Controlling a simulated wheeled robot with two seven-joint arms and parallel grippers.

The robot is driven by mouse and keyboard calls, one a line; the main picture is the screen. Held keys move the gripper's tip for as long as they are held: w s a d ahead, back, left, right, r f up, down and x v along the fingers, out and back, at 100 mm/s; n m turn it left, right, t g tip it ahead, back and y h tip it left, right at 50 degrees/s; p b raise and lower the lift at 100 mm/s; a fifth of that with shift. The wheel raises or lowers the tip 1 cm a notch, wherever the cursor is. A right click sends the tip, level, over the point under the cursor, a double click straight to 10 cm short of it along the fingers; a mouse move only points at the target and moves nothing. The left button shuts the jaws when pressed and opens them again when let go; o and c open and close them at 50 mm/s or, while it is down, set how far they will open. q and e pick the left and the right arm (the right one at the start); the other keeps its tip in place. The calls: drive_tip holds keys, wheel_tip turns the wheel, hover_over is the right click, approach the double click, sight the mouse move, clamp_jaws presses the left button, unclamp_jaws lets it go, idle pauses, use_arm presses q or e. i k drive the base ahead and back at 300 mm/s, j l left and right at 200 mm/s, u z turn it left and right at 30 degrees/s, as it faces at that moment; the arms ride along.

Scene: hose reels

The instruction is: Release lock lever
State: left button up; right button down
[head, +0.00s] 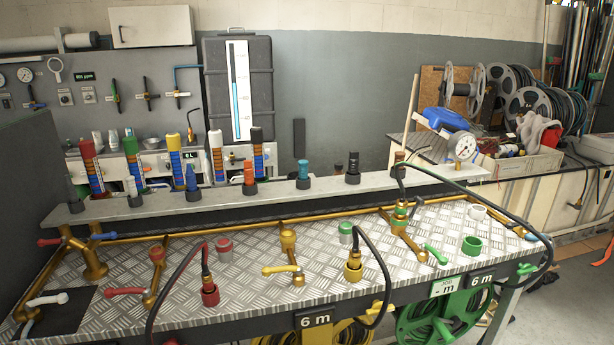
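A diamond-plate bench (130,262) carries several coloured levers on brass fittings. There is a red lever (124,292), a yellow lever (281,270), a green lever (437,255) and a white lever (47,299). A green hose reel (445,322) hangs under the bench's front edge at the right. Part of a yellow hose reel (345,333) shows left of it, cut off by the frame. I cannot tell which lever is the lock lever, and no reel lock shows clearly. Neither of my grippers is in view.
Black hoses (386,270) loop up from the bench and over its front edge. A grey rail (325,187) with coloured connectors runs along the back. Open floor (575,285) lies at the right.

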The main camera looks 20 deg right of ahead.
sight(420, 201)
drive_tip(key=k+l+z, duration=0.1)
drive_tip(key=z, duration=1)
drive_tip(key=i+l+u, duration=0.15)
drive_tip(key=l, duration=0.2)
drive_tip(key=i+l+u, duration=0.1)
drive_tip(key=l, duration=0.2)
drive_tip(key=i+l+u, duration=0.15)
drive_tip(key=l, duration=0.2)
drive_tip(key=k, duration=0.05)
